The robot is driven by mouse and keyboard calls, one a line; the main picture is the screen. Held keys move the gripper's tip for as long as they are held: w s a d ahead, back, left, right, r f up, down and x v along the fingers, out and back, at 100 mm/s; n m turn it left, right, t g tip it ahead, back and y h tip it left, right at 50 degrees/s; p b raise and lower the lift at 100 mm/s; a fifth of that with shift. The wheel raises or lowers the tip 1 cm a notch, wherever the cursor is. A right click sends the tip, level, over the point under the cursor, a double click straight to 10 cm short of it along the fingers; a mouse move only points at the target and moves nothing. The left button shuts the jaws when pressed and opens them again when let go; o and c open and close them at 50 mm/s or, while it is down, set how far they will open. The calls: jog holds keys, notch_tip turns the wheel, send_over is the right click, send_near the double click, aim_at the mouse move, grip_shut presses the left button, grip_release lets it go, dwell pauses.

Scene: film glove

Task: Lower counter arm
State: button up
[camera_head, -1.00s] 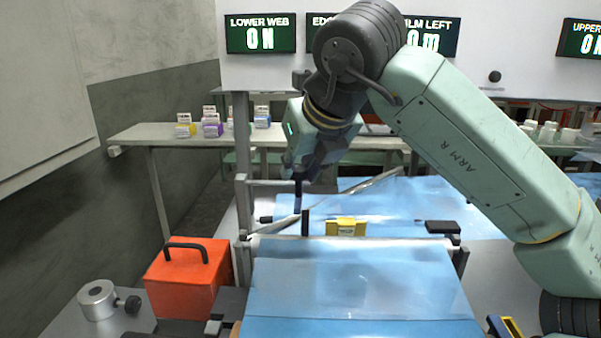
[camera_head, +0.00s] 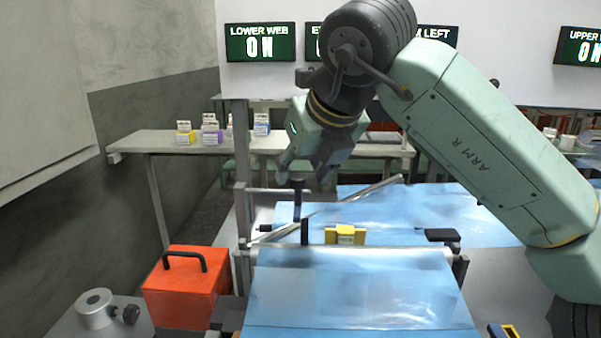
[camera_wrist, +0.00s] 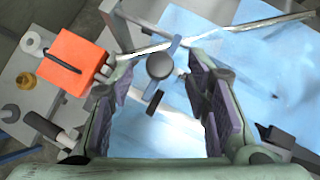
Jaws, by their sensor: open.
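A thin silver bar, which looks like the counter arm (camera_head: 350,205), slants up to the right across the blue film behind the front roller. It also crosses the top of the wrist view (camera_wrist: 245,29). A dark upright handle with a round top (camera_head: 297,200) stands near its left part; whether they are joined is unclear. My gripper (camera_head: 307,175) is open around or just behind the handle top. In the wrist view my gripper (camera_wrist: 160,88) has its pads wide apart, and the round handle top (camera_wrist: 160,66) shows in the gap, without visible contact.
Blue film (camera_head: 360,290) covers the front table, with a yellow block (camera_head: 345,235) and a black block (camera_head: 442,235) by the roller. An orange box (camera_head: 187,285) and a metal cylinder (camera_head: 96,308) stand at left. A shelf (camera_head: 180,145) with small boxes is behind.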

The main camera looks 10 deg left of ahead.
jog(key=v, duration=1)
